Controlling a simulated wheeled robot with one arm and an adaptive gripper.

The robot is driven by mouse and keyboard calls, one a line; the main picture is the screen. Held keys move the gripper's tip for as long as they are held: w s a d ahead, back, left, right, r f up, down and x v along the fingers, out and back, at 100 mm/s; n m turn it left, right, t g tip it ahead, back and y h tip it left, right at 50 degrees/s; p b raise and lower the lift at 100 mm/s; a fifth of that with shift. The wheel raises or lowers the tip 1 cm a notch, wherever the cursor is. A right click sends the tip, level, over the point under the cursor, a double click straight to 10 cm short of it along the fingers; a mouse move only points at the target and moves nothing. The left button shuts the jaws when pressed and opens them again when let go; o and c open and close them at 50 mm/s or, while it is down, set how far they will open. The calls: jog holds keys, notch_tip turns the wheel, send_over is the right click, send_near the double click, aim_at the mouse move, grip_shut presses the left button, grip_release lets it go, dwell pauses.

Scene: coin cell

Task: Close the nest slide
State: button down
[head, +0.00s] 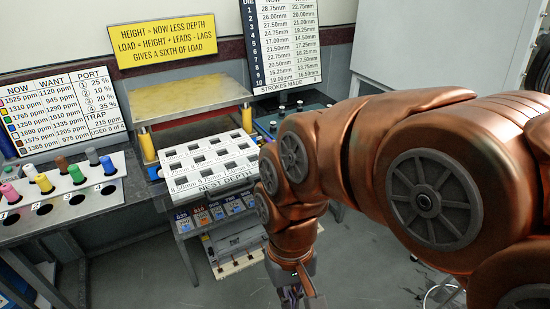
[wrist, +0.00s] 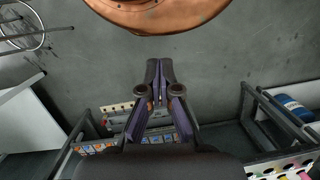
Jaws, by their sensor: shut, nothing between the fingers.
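The nest slide (head: 208,182) is a white plate with rows of square dark holes and the words NEST DEPTH on its front edge. In the head view it sticks out toward me from under the yellow-topped press (head: 188,101). My gripper (head: 291,296) hangs low at the bottom of the head view, in front and to the right of the slide, apart from it. In the wrist view my gripper (wrist: 160,70) has its fingers together with nothing between them, over grey floor. I cannot make out the slide in the wrist view; my gripper's body covers the bottom middle.
A row of labelled tags (head: 216,211) hangs below the slide, with a lower shelf (head: 238,258) under it. A bench with coloured pegs (head: 72,189) stands left. A control box (head: 288,120) sits right of the press. Open floor (head: 372,262) lies to the right.

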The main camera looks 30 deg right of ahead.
jog(key=w+a+r+m+y, duration=0.1)
jog(key=w+a+m+y, duration=0.1)
jog(key=w+m+y, duration=0.3)
jog(key=w+a+r+m+y, duration=0.1)
jog(key=w+a+m+y, duration=0.15)
jog(key=w+m, duration=0.4)
jog(key=w+d+m+t+y, duration=0.2)
jog(key=w+d+m+y, duration=0.25)
jog(key=w+m, duration=0.65)
jog(key=w+d+f+m+t+y, duration=0.1)
jog(key=w+d+m+t, duration=0.3)
jog(key=d, duration=0.3)
jog(key=w+d+f+m+t+y, duration=0.1)
jog(key=w+d+f+m+t, duration=0.1)
jog(key=w+d+m, duration=0.35)
jog(key=s+d+f+m+t+h, duration=0.1)
jog(key=d+f+m+t, duration=0.25)
jog(key=d+m, duration=0.4)
jog(key=s+d+f+m+t+h, duration=0.1)
jog(key=d+f+m+t, duration=0.25)
jog(key=d, duration=0.75)
jog(key=w+d+p+x, duration=0.1)
jog(key=x, duration=0.5)
jog(key=w+d+r+p+x, duration=0.1)
jog(key=x, duration=0.6)
jog(key=shift+p, duration=0.3)
